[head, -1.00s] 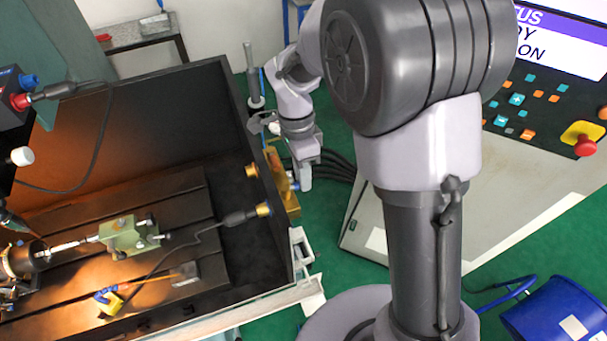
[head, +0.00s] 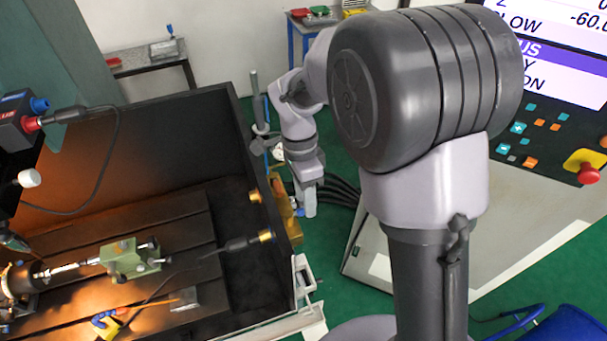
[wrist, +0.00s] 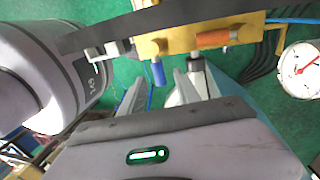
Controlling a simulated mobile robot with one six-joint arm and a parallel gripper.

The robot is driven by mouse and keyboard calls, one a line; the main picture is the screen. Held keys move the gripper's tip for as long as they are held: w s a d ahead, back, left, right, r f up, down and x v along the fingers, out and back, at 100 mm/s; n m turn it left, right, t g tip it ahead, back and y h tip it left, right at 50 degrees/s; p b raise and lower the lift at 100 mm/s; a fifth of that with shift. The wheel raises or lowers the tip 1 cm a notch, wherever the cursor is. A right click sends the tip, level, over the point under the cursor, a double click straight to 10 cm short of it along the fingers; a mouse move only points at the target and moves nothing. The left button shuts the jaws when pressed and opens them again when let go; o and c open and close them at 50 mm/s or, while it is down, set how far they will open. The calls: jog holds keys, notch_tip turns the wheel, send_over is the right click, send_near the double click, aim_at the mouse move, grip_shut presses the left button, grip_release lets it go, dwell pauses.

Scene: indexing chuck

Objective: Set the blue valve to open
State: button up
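The blue valve handle (wrist: 158,73) shows in the wrist view, hanging from a yellow brass block (wrist: 185,42) and pointing toward my gripper. My gripper (wrist: 158,88) is open, with its two grey fingers apart. The blue handle lies between or just beyond the fingertips; I cannot tell whether either finger touches it. In the head view my gripper (head: 308,205) is beside the brass block (head: 292,228), outside the machine's right wall.
An orange handle (wrist: 212,39) sits on the same block, right of the blue one. A pressure gauge (wrist: 301,69) and dark hoses are farther right. The dark machine tray wall (head: 262,160) stands left of my gripper. A control panel (head: 540,140) stands at the right.

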jog(key=w+a+r+p, duration=0.1)
jog(key=w+r+p, duration=0.1)
jog(key=r, duration=1.3)
jog(key=shift+w+r+p, duration=0.4)
jog(key=shift+w, duration=0.1)
jog(key=s+d+f+n+t+y+b, duration=0.1)
jog(key=s+d+f+n+t+b, duration=0.2)
jog(key=s+f+b, duration=0.6)
jog(key=s+d+f+n+t+y+b, duration=0.1)
jog(key=s+d+f+n+t+b, duration=0.3)
jog(key=b, duration=1.3)
jog(key=s+f+n+t, duration=0.1)
jog(key=s+f+n, duration=0.2)
jog(key=s+f, duration=0.3)
notch_tip(320, 180, down, 4)
jog(key=shift+d+r+y, duration=0.15)
jog(key=shift+d+y, duration=0.1)
jog(key=shift+y, duration=0.05)
